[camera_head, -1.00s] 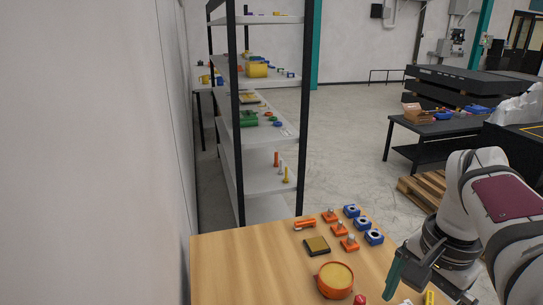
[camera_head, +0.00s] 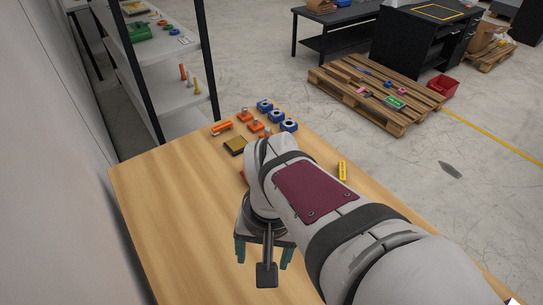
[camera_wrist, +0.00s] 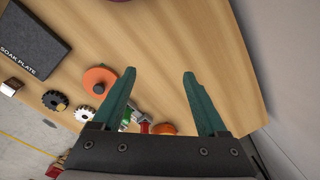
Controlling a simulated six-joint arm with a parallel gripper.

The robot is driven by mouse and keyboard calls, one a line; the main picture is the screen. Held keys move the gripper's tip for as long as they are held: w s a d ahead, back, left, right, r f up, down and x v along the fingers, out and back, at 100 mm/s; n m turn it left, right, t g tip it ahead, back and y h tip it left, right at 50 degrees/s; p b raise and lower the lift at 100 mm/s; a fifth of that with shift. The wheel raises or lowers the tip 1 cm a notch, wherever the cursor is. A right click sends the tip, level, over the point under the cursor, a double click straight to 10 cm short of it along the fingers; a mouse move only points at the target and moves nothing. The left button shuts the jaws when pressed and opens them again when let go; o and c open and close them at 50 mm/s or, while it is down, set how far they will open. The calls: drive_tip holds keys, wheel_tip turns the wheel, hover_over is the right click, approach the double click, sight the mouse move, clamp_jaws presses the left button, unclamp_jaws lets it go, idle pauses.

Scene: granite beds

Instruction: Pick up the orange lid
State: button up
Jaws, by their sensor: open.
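In the wrist view an orange disc (camera_wrist: 99,80) with a dark centre lies flat on the wooden table, left of my left fingertip; it looks like the orange lid. I cannot make it out in the head view, where my arm covers much of the table. My gripper (camera_wrist: 159,74) is open, with green fingers apart and only bare wood between their tips. In the head view my gripper (camera_head: 263,254) points down over the table, partly hidden by my wrist.
A black soak plate (camera_wrist: 27,43), a black gear (camera_wrist: 55,100) and a white ring (camera_wrist: 84,113) lie left in the wrist view. A red part (camera_wrist: 145,127) and an orange object (camera_wrist: 164,129) show between the finger bases. Blue blocks (camera_head: 276,116) stand far back. The table's left side is clear.

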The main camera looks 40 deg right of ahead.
drive_tip(key=d+f+m+h, duration=0.1)
drive_tip(key=d+f+m, duration=0.15)
drive_tip(key=d, duration=0.75)
drive_tip(key=d+f+m+h, duration=0.1)
drive_tip(key=d+m, duration=0.2)
drive_tip(key=d, duration=0.6)
drive_tip(key=shift+n, duration=0.25)
drive_tip(key=f, duration=0.5)
drive_tip(key=d+f, duration=0.1)
drive_tip(key=f, duration=0.9)
drive_tip(key=shift+s+d+f, duration=0.1)
drive_tip(key=shift+d+f, duration=0.05)
drive_tip(key=shift+d, duration=0.1)
clamp_jaws()
